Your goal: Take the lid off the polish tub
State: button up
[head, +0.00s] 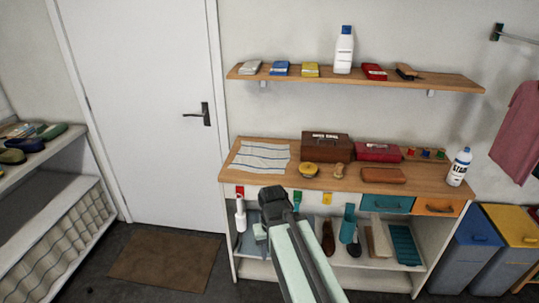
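A small round yellow tub (309,170), which looks like the polish tub, stands on the wooden worktop near its front edge, right of the striped cloth. It is too small to make out the seam between lid and tub. My arm reaches up from the bottom of the head view. My gripper (273,200) is at its dark end, in front of the worktop, below and left of the tub in the picture and apart from it. The fingers cannot be made out, and nothing is visibly held.
A striped cloth (259,156) lies left on the worktop. A brown box (326,147) and red box (378,152) stand behind the tub. A small tan object (338,171) and brown block (384,175) are to its right. A white bottle (459,167) stands at the right end.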

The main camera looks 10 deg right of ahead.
aim_at(308, 167)
jog(key=u, duration=0.45)
jog(key=i, duration=1.65)
jog(key=u, duration=0.05)
